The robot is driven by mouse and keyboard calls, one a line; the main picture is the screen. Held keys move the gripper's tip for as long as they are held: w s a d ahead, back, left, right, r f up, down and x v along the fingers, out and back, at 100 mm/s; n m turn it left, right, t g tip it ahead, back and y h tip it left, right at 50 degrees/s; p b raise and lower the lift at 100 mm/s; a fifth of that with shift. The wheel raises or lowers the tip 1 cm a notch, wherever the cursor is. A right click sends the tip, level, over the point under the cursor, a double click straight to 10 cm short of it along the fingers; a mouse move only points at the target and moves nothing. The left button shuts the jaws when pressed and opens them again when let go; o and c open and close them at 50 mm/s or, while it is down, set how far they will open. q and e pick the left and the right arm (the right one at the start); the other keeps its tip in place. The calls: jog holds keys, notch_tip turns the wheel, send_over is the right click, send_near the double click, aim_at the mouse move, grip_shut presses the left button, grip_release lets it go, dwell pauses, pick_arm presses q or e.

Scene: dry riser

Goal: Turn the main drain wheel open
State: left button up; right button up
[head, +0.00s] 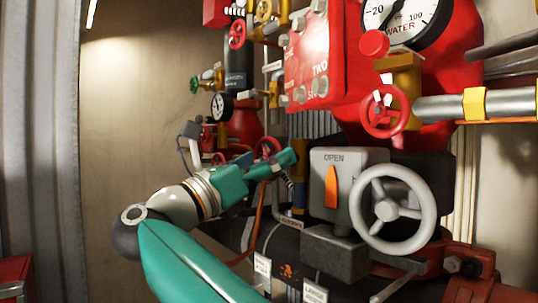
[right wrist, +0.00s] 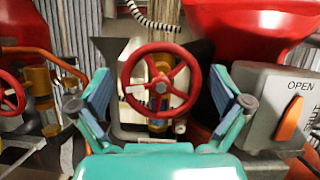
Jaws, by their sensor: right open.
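A red handwheel (right wrist: 190,84) with spokes stands upright between the spread fingers of my right gripper in the right wrist view, in front of a brass-coloured valve stem. I see no finger closed on its rim. In the head view a red wheel (head: 268,143) shows just behind my right gripper (head: 277,165), partly hidden by it; it appears to be the same wheel. No readable label in view names the main drain wheel. My right gripper is open and empty. My left gripper is not in view.
A grey box marked OPEN (head: 343,158) with an orange pointer (head: 331,187) and a large white handwheel (head: 422,206) stands right of my gripper. Another red wheel (right wrist: 10,92) is at the wrist view's left edge. Orange pipe (right wrist: 45,53) and red piping crowd around.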

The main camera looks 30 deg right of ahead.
jog(key=c, duration=1.1)
jog(key=shift+n+t+b, duration=0.45)
jog(key=shift+n+t, duration=0.05)
jog(key=shift+n, duration=0.5)
jog(key=o, duration=1.1)
jog(key=shift+a, duration=0.1)
jog(key=v, duration=1.2)
jog(key=shift+w, duration=0.1)
